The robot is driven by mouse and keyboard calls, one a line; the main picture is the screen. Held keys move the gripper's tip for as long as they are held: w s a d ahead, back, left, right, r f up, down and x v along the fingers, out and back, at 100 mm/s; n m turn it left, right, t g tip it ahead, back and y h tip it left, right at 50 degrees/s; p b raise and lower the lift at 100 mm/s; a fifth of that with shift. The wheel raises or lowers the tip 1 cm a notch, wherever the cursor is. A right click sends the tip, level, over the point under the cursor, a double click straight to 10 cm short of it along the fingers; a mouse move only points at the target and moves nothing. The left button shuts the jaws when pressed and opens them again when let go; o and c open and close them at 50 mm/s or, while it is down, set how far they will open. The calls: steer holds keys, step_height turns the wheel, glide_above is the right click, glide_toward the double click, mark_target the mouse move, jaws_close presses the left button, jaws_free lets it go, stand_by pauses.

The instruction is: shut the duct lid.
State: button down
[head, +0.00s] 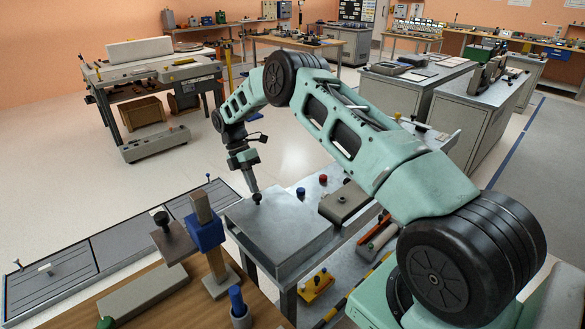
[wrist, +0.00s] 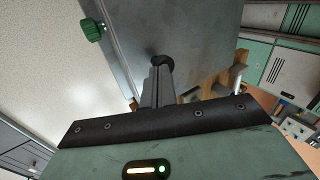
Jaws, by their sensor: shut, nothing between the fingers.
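The wide grey metal lid (head: 285,222), which I take for the duct lid, lies over the end of a metal bench in the head view. A black knob (head: 257,198) stands near its far left edge. My gripper (head: 254,188) points down at this knob with its fingers together and empty. In the wrist view the shut fingers (wrist: 158,82) reach toward the black knob (wrist: 162,60) on the grey plate (wrist: 190,30). I cannot tell whether they touch it, nor whether the lid is fully down; its far edge is partly hidden.
A wooden table (head: 160,312) with a post and blue clamp (head: 206,230) stands close left of the lid. A grey block (head: 345,203) and red and blue knobs sit on the metal bench. Open floor is beyond.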

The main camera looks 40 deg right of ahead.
steer(key=b+v, duration=0.2)
steer(key=v, duration=1)
steer(key=shift+b, duration=0.3)
steer(key=shift+a, duration=0.1)
steer(key=s+a+r+m+t, duration=0.1)
steer(key=s+a+r, duration=0.25)
steer(key=a, duration=0.55)
steer(key=s+a+r+m+t, duration=0.1)
steer(key=s+a+r+m, duration=0.3)
steer(key=a, duration=0.6)
steer(key=s+a+r+t, duration=0.25)
steer(key=s+a, duration=0.55)
steer(key=s, duration=0.5)
steer(key=s+d+f+m, duration=0.1)
steer(key=s+m, duration=0.2)
steer(key=s, duration=0.9)
steer(key=s+d+f+m+t, duration=0.1)
steer(key=s+d+f+m, duration=0.1)
steer(key=s, duration=1)
steer(key=shift+s+d+m+y, duration=0.2)
steer(key=shift+m+y, duration=0.1)
steer(key=shift+m, duration=0.3)
